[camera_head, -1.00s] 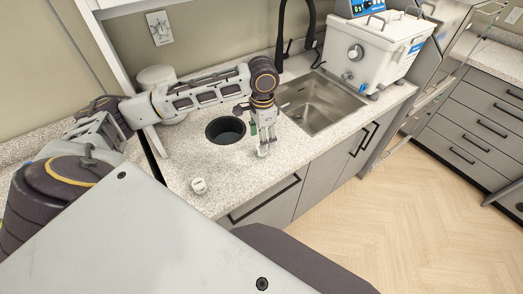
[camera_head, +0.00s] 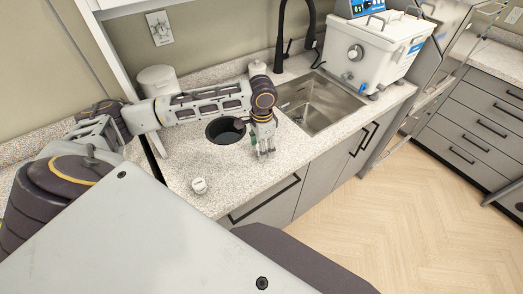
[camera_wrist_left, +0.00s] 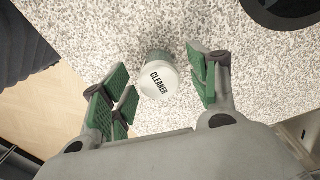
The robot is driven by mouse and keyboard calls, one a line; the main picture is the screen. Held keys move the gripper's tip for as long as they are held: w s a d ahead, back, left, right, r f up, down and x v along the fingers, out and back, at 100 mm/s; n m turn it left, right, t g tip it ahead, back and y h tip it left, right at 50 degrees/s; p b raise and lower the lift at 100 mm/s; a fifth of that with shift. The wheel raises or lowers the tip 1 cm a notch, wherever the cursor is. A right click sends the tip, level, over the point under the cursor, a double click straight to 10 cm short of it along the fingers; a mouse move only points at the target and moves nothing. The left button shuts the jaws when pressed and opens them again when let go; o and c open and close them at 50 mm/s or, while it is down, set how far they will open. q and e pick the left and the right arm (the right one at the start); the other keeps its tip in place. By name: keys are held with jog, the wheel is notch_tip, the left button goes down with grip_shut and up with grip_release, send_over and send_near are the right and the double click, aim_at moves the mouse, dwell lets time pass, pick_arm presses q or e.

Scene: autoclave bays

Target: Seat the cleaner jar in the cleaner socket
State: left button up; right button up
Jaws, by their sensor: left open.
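The cleaner jar (camera_wrist_left: 158,77) is a small jar with a white lid marked CLEANER. In the left wrist view it shows between and beyond the two green-padded fingers. In the head view a small white jar (camera_head: 199,185), apparently the same one, stands on the counter near its front edge. My left gripper (camera_head: 265,157) is over the counter to the right of the jar, pointing down; in the left wrist view its fingers (camera_wrist_left: 168,92) are spread and empty. I cannot make out a socket marked for the cleaner. My right gripper is not in view.
A round dark opening (camera_head: 226,130) in the counter lies left of the gripper. The sink (camera_head: 318,104) with a black faucet is to the right. A white canister (camera_head: 157,80) and a white bottle (camera_head: 257,68) stand at the back. Counter around the jar is clear.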

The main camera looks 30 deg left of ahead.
pick_arm(q)
jog(key=c, duration=1.2)
jog(key=shift+r, duration=0.15)
jog(key=shift+r, duration=4.9)
